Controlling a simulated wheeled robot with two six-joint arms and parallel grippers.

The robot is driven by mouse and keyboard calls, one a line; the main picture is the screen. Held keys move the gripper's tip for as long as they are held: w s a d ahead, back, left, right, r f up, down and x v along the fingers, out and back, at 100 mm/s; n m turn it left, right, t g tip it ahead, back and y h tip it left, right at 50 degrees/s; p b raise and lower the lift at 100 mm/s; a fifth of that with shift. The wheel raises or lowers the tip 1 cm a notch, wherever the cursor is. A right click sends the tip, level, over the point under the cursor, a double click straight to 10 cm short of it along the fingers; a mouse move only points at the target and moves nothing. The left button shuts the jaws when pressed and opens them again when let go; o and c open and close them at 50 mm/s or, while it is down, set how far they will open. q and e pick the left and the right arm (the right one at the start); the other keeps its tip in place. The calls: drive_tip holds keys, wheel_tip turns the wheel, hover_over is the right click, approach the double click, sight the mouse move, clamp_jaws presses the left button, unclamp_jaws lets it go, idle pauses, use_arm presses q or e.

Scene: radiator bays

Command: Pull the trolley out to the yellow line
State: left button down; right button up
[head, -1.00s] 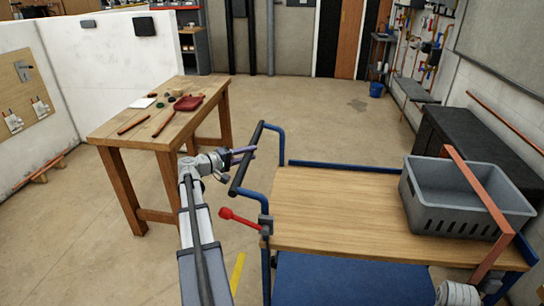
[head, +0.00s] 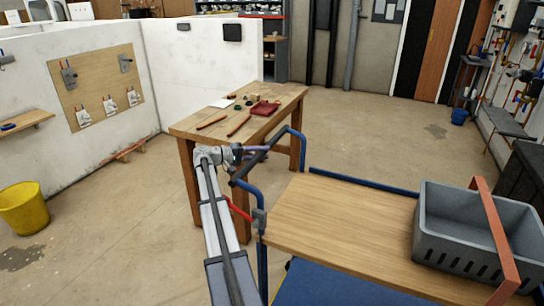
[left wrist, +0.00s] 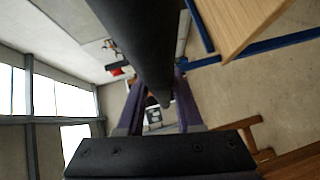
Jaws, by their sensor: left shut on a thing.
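The trolley has a wooden top (head: 330,215), a blue frame and a blue lower deck (head: 330,287). Its black handle bar (head: 250,167) is at its left end. My left gripper (head: 247,153) is shut around this bar; in the left wrist view, the dark bar (left wrist: 150,45) runs between the purple fingers. A red lever (head: 238,209) on the handle post is partly hidden by my left arm. My right gripper is out of view.
A grey crate (head: 455,262) and a copper-coloured bar (head: 497,240) are on the trolley's right end. A wooden workbench (head: 185,128) with tools stands close beyond the handle. A yellow bucket (head: 23,208) stands at the left. The floor (head: 110,230) between is clear.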

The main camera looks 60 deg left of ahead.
use_arm(q)
drive_tip(key=shift+s+a, duration=0.25)
drive_tip(key=shift+a, duration=0.2)
drive_tip(key=c, duration=1)
unclamp_jaws()
drive_tip(key=shift+o, duration=1.4)
drive_tip(key=shift+s+a, duration=0.1)
drive_tip(key=shift+a, duration=0.05)
drive_tip(key=shift+o, duration=0.7)
drive_tip(key=p+v, duration=0.1)
drive_tip(key=v, duration=0.6)
drive_tip(key=shift+s, duration=0.35)
drive_tip(key=shift+r, duration=0.1)
